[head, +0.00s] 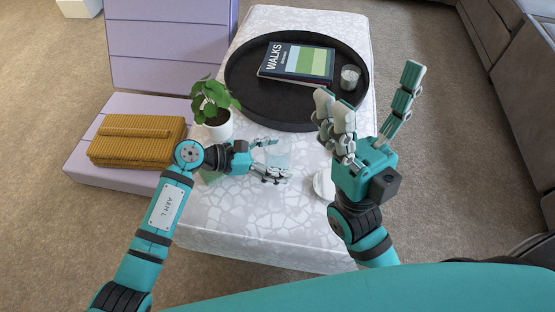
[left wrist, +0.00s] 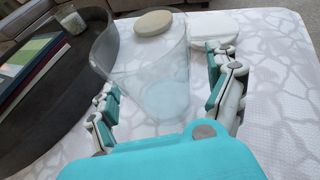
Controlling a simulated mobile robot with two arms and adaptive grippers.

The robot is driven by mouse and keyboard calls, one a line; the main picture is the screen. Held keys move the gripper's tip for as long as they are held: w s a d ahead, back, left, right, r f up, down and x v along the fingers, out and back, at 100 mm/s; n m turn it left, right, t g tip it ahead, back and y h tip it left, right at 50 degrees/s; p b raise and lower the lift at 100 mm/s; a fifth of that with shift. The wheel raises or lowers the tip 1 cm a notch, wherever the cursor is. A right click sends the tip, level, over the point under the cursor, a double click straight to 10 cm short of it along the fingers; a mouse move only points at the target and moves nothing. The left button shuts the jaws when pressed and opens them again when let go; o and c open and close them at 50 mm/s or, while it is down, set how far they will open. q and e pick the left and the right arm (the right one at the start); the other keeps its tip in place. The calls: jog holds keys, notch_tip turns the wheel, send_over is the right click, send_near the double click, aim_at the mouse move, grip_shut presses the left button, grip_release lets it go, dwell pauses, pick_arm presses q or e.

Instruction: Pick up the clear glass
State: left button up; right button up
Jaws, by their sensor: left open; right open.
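The clear glass (head: 279,154) stands on the patterned white table (head: 230,228), faint and see-through in the head view. In the left wrist view the glass (left wrist: 150,72) is large, its wide mouth toward the top. My left gripper (head: 279,160) is open, with its fingers on either side of the glass; in the left wrist view the fingers (left wrist: 165,85) flank it with gaps. I cannot tell whether any finger touches it. My right gripper (head: 368,84) is open and empty, raised at the right with fingers pointing up.
A black round tray (head: 245,82) holds a book (head: 297,62) and a small candle glass (head: 349,77). A potted plant (head: 216,115) stands left of the glass. A pale object (head: 323,186) lies by my right gripper. A beige round thing (left wrist: 153,22) is beyond the glass. The table's front is clear.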

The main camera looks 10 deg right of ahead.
pick_arm(q)
jog(key=shift+d, duration=0.1)
jog(key=c, duration=1.5)
jog(key=shift+r, duration=0.1)
